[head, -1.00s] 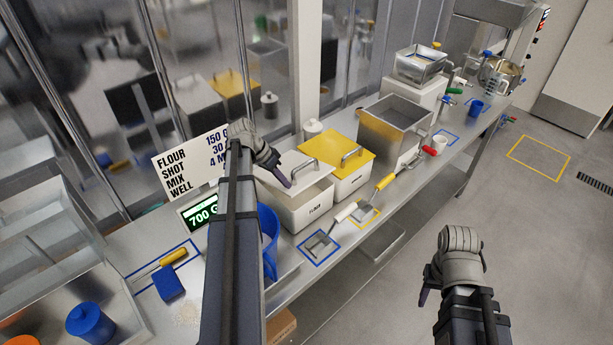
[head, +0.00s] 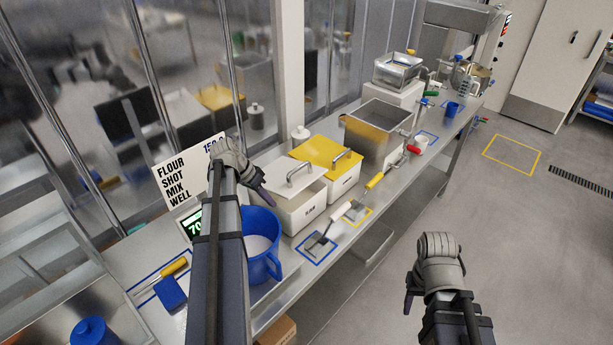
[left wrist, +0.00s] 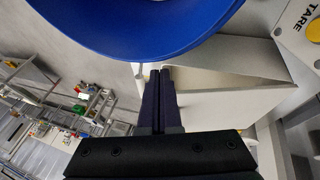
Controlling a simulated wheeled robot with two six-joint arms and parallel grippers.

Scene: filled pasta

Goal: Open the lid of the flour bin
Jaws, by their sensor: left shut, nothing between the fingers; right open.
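My left gripper (head: 269,206) is shut and empty at the bin's left side, apart from the handle. In the left wrist view its closed fingertips (left wrist: 160,72) are beside the bin's pale surfaces (left wrist: 225,105). My right gripper (head: 409,304) is open over the floor.
A blue jug (head: 262,258) stands close to my left gripper. A yellow-lidded bin (head: 343,184) stands right beside the flour bin. Scoops (head: 322,241) lie in front on marked squares. A sign (head: 178,172) stands behind my left arm. The floor at right is clear.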

